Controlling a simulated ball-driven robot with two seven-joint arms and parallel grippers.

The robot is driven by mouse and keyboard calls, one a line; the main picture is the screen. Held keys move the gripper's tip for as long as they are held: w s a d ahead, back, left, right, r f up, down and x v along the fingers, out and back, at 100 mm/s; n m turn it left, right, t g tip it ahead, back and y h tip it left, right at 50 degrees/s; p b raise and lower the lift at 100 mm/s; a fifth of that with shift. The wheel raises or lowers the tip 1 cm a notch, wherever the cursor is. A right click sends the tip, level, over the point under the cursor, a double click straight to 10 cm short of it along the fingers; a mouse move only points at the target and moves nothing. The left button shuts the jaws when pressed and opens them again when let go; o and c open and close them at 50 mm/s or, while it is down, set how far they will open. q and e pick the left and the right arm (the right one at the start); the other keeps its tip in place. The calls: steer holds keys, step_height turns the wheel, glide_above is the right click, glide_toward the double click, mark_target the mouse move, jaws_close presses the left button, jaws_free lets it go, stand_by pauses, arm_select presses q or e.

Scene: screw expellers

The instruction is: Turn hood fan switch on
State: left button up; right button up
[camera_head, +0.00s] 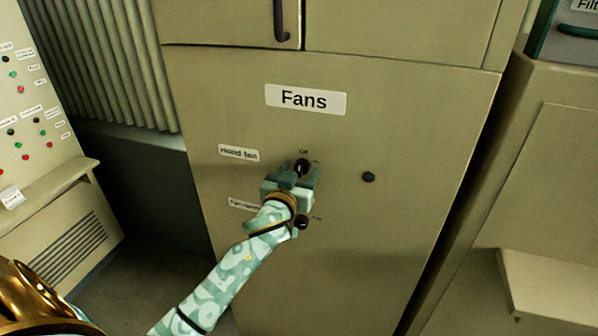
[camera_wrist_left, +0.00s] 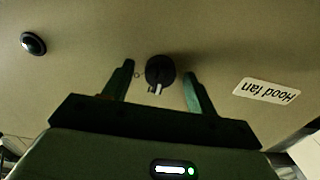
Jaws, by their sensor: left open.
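The hood fan switch (camera_head: 302,167) is a black rotary knob on the beige cabinet front, beside the "Hood fan" label (camera_head: 239,154). In the left wrist view the knob (camera_wrist_left: 160,71) has a light pointer mark and sits between the fingertips. My left gripper (camera_head: 303,172) is open, with one finger on each side of the knob (camera_wrist_left: 158,80). A gap shows between each finger and the knob in the left wrist view. "Off" is printed above the knob; the other position mark is partly hidden. My right gripper is not in view.
A second black knob (camera_head: 302,222) sits below, by a partly covered label (camera_head: 243,205). A small black round fitting (camera_head: 368,177) is on the right of the panel. The "Fans" sign (camera_head: 305,100) is above. A control desk (camera_head: 35,130) stands left.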

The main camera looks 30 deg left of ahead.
arm_select(q)
steer(key=c, duration=1)
steer(key=shift+m, duration=0.3)
steer(key=shift+r+m+p, duration=0.15)
steer(key=shift+m+p, duration=0.4)
steer(key=shift+m, duration=0.15)
steer(key=m+p, duration=0.1)
steer(key=m, duration=0.2)
steer(key=m+p, duration=0.1)
steer(key=m, duration=0.2)
steer(key=shift+m, duration=0.4)
steer(key=shift+m+p, duration=0.55)
steer(key=shift+m, duration=0.95)
